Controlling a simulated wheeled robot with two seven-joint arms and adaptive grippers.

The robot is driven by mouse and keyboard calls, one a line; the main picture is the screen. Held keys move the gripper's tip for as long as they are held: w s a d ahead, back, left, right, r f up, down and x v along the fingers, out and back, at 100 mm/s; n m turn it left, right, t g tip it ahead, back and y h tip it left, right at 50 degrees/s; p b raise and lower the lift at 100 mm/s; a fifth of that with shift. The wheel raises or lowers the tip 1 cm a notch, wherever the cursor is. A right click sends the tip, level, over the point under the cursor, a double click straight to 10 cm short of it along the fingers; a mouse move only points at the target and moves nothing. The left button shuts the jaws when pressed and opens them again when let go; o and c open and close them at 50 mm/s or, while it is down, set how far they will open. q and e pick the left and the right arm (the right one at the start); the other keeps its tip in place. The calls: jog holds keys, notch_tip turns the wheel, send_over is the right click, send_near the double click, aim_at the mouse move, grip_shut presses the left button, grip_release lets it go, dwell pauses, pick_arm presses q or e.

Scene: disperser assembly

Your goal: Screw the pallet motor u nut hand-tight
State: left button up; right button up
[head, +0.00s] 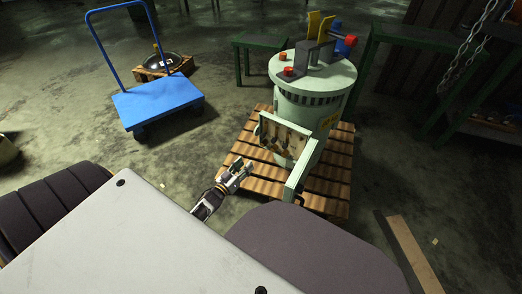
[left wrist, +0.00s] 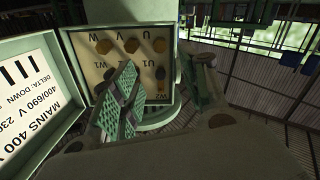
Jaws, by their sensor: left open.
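The pale green pallet motor (head: 312,100) stands upright on a wooden pallet, its terminal box (head: 284,135) open at the front. In the left wrist view the terminal board (left wrist: 138,26) carries several brass-coloured studs or nuts beside letter marks. My left gripper (head: 239,172) is open, in front and left of the box. Its green-padded finger (left wrist: 122,95) hides part of the board. No nut shows between the fingers. My right gripper is out of view.
The opened cover (left wrist: 35,85) with mains lettering stands left of the board. A pale green panel (head: 297,180) juts out in front of the motor. The pallet (head: 338,170) surrounds its base. A blue trolley (head: 158,103) stands back left; a plank (head: 412,252) lies at right.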

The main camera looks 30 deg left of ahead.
aim_at(262, 145)
pick_arm(q)
jog(key=shift+r, duration=0.15)
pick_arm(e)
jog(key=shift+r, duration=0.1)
pick_arm(q)
jog(key=shift+w, duration=0.1)
jog(key=shift+w+d+b, duration=0.15)
jog(key=shift+w+b, duration=1.3)
jog(key=shift+w, duration=1.95)
jog(key=shift+w+d+b, duration=0.1)
jog(key=shift+w+b, duration=1.3)
jog(key=shift+w, duration=2)
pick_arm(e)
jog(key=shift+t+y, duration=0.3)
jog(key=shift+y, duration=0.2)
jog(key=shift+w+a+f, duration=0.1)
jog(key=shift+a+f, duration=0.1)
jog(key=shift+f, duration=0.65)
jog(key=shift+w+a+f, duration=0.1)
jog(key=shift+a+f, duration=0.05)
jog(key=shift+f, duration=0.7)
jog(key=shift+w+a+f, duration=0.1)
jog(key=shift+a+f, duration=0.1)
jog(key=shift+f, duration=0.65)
pick_arm(q)
grip_shut()
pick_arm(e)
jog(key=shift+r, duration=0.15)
